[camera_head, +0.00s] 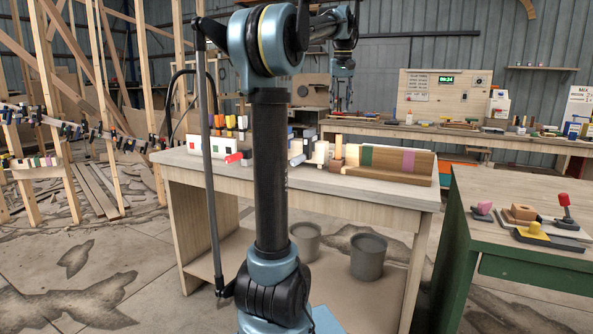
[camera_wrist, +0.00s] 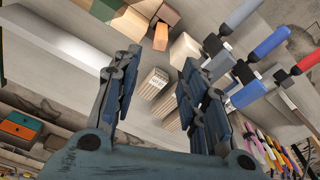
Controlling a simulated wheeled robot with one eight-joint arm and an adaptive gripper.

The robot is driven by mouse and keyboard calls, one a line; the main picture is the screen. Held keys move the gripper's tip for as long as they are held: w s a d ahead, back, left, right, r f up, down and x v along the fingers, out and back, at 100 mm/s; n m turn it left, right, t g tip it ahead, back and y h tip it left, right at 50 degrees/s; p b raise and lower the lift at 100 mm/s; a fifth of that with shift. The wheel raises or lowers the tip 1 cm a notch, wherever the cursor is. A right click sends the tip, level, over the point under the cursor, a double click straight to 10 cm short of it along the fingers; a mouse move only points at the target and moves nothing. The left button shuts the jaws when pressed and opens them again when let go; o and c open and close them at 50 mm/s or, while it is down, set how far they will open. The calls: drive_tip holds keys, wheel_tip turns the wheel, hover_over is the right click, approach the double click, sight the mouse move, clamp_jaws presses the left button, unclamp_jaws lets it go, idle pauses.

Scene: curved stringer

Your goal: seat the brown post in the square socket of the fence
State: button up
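A small upright brown post (camera_head: 338,147) stands on the workbench at the left end of a long wooden piece with green and pink sections, which looks like the fence (camera_head: 408,163). In the wrist view a brown block end (camera_wrist: 161,37), probably this post, shows at the top, beside the fence's green and tan parts (camera_wrist: 104,9). I cannot make out the square socket. My gripper (camera_wrist: 157,82) is open, with its fingers wide apart and nothing between them in grip. It is above the bench and apart from the post. In the head view it hangs small at the top (camera_head: 343,68).
Pale grooved blocks (camera_wrist: 153,83) appear below, between my fingers. A cream block (camera_wrist: 184,47) and several clamps (camera_wrist: 255,70) lie nearby. A green table (camera_head: 515,200) with small fixtures stands at the right. Two grey buckets (camera_head: 368,257) sit under the workbench (camera_head: 380,192).

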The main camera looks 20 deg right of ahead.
drive_tip(key=shift+a, duration=0.1)
drive_tip(key=s+a+f+n, duration=0.1)
drive_tip(key=s+a+f, duration=0.1)
drive_tip(key=a+f, duration=0.55)
drive_tip(key=s+a+f+n, duration=0.15)
drive_tip(key=a+f, duration=0.25)
drive_tip(key=a, duration=0.6)
drive_tip(key=s+a+f, duration=0.2)
drive_tip(key=a+f, duration=0.3)
drive_tip(key=a, duration=0.3)
drive_tip(key=s+a+f+n, duration=0.1)
drive_tip(key=s+a+f, duration=0.4)
drive_tip(key=f, duration=0.3)
drive_tip(key=s+a+f+n, duration=0.1)
drive_tip(key=s+a+f, duration=0.3)
drive_tip(key=f, duration=0.5)
drive_tip(key=s+a+f+n+t, duration=0.1)
drive_tip(key=s+a+f, duration=0.4)
drive_tip(key=s+f, duration=0.2)
wheel_tip(320, 180, down, 2)
drive_tip(key=shift+s+a+y, duration=0.3)
drive_tip(key=shift+o, duration=0.5)
